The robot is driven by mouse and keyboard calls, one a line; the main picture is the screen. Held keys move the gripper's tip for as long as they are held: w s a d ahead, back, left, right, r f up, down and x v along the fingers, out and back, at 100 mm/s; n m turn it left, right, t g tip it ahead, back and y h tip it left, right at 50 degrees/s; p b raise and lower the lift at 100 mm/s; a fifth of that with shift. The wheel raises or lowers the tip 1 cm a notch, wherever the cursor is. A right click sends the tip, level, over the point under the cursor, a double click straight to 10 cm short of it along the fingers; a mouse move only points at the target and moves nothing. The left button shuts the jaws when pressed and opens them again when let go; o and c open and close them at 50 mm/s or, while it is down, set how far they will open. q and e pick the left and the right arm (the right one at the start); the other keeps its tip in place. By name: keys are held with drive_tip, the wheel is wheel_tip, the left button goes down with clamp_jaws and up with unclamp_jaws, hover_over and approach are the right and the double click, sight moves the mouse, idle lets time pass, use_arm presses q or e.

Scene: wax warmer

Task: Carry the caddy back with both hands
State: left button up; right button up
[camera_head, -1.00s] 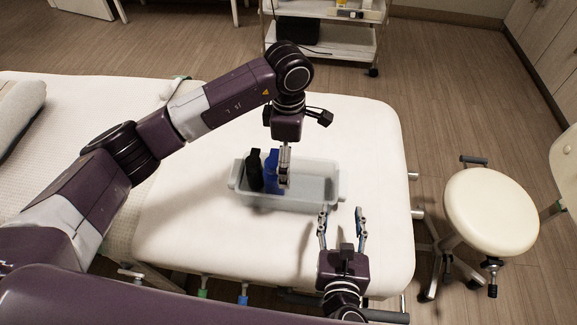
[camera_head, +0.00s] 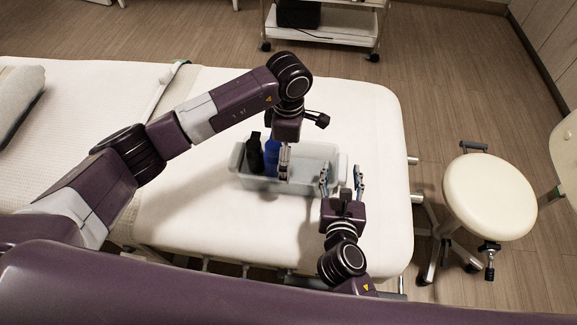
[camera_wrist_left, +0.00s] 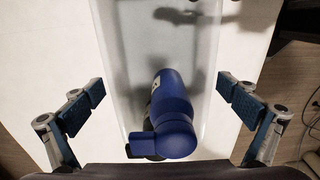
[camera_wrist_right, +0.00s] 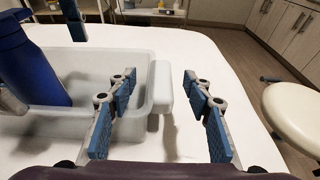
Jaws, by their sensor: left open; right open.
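The caddy (camera_head: 318,182), a pale grey open bin, stands on the white bed. A black bottle (camera_head: 254,152) and a blue bottle (camera_head: 271,152) stand in its left part. My left gripper (camera_head: 284,172) points down over the caddy beside the blue bottle. In the left wrist view its open fingers (camera_wrist_left: 160,108) are spread on both sides, with the blue bottle (camera_wrist_left: 172,112) between and below them. My right gripper (camera_head: 341,178) is open at the caddy's right end. In the right wrist view the end handle (camera_wrist_right: 160,88) lies ahead between its fingers, apparently untouched.
The white bed (camera_head: 200,225) is clear around the caddy. A cream stool (camera_head: 488,195) stands right of the bed. A white trolley (camera_head: 325,28) stands behind it, and a rolled towel (camera_head: 18,95) lies at the left.

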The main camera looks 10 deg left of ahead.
use_arm(q)
drive_tip(key=shift+f, duration=0.9)
use_arm(e)
drive_tip(key=shift+x, duration=1.35)
use_arm(q)
drive_tip(key=c, duration=1.2)
use_arm(e)
clamp_jaws()
use_arm(q)
drive_tip(key=shift+o, duration=0.2)
